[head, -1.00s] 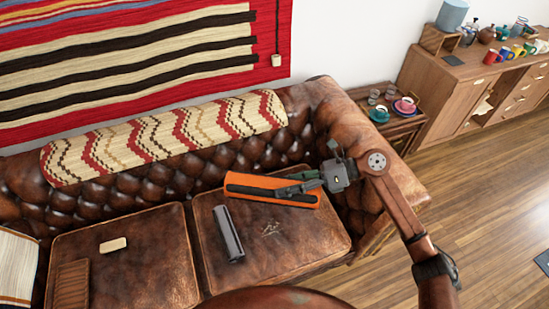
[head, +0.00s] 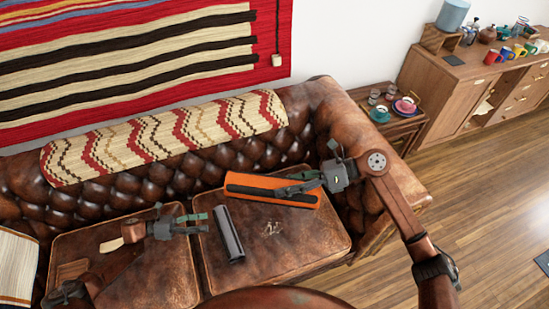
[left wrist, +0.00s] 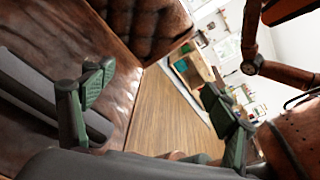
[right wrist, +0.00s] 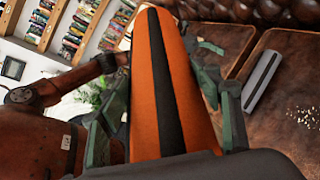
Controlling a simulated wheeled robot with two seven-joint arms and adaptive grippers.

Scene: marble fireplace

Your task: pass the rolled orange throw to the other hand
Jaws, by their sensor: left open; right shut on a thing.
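The rolled orange throw (head: 268,184), with a dark stripe along it, is at the right side of the couch, near the backrest. My right gripper (head: 302,186) is shut on it near its right part; in the right wrist view the throw (right wrist: 163,85) runs between the fingers. I cannot tell whether it touches the seat. My left gripper (head: 197,224) is open and empty over the couch, left of the throw and lower in the picture. In the left wrist view the left gripper (left wrist: 160,95) has its fingers wide apart, and the throw shows at the top right edge (left wrist: 285,10).
A grey rolled item (head: 229,234) lies on the right seat cushion, just right of my left gripper. A small tan object (head: 111,245) lies on the left cushion. A patterned cover (head: 165,138) drapes the backrest. A side table (head: 393,122) with cups stands right of the couch.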

